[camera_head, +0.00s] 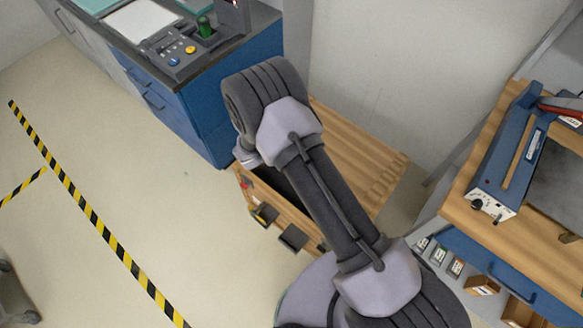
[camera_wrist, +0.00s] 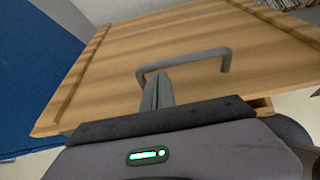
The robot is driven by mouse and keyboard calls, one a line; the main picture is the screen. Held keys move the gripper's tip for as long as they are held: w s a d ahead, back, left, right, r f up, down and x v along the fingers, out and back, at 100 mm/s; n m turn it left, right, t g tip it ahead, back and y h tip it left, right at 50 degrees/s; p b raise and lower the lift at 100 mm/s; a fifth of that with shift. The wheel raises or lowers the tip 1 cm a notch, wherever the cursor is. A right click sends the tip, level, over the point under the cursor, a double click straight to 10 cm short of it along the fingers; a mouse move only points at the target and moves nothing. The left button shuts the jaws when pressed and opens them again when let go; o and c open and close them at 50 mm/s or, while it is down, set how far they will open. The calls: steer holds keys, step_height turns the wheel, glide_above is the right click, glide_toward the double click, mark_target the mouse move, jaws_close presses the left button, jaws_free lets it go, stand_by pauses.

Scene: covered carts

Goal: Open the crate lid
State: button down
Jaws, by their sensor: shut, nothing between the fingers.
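The crate lid (camera_wrist: 110,65) is a flat light-wood panel with strips along its sides, filling most of the wrist view. A grey U-shaped handle (camera_wrist: 190,57) is fixed on it. My gripper (camera_wrist: 158,78) is shut and empty, with its fingertips at the left part of the handle; whether they touch it I cannot tell. In the head view the wooden crate (camera_head: 365,150) stands behind my arm, which hides part of it and the handle. My gripper is hidden there.
A blue cabinet with a control panel (camera_head: 180,50) stands left of the crate. A wooden workbench (camera_head: 470,205) with a blue machine (camera_head: 507,150) stands at the right. Open floor with yellow-black tape (camera_head: 90,212) lies at the left.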

steer(key=w+d+r+p, duration=0.7)
steer(key=w+d+r, duration=0.9)
steer(key=w+r, duration=0.3)
steer(key=shift+w+r, duration=0.2)
steer(key=shift+w, duration=0.65)
steer(key=shift+a+p, duration=0.1)
steer(key=shift+p, duration=0.2)
